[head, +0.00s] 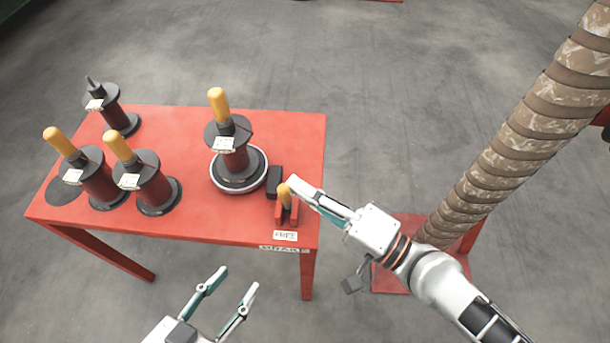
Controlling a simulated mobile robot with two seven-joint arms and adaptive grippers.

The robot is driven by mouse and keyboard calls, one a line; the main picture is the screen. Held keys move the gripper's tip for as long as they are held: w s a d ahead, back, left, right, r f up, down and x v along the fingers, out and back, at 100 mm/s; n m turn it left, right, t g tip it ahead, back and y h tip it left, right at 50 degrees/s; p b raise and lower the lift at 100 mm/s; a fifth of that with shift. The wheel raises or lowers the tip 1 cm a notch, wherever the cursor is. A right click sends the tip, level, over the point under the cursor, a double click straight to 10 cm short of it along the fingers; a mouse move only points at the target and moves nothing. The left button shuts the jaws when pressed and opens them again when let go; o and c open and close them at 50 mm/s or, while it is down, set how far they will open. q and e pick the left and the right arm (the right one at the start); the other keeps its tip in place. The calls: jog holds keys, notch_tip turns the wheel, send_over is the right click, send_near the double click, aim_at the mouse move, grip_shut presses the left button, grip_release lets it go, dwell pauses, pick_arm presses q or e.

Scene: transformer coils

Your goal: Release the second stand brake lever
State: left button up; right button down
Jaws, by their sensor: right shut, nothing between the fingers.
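The brake lever (284,196) has a short yellow handle in a red bracket (279,214) at the table's front right corner. A small tag (285,236) in front of it seems to read "FREE". My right gripper (297,187) is shut, its fingertips right beside the lever's handle; I cannot tell whether they touch. Left of the lever, a coil (235,160) with a yellow handle stands upright on a round stand with a pale rim (238,190). My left gripper (229,278) is open and empty, in front of the table.
A black block (274,181) sits between the round stand and the lever. Several other tagged coils stand on the left of the red table (190,222). A thick brown wrapped column (510,140) rises at the right.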

jog(key=shift+s+f+n+y+b, duration=0.2)
jog(key=shift+s+n+y+b, duration=0.1)
jog(key=shift+s+n+b, duration=0.25)
jog(key=shift+s+b, duration=0.55)
jog(key=shift+b, duration=0.5)
pick_arm(q)
jog(key=d+n, duration=0.3)
jog(key=d, duration=0.1)
jog(key=shift+s+d+r+t+h, duration=0.1)
jog(key=shift+s+r+t+h, duration=0.05)
jog(key=shift+s+t+h, duration=0.2)
pick_arm(e)
jog(key=shift+s, duration=0.3)
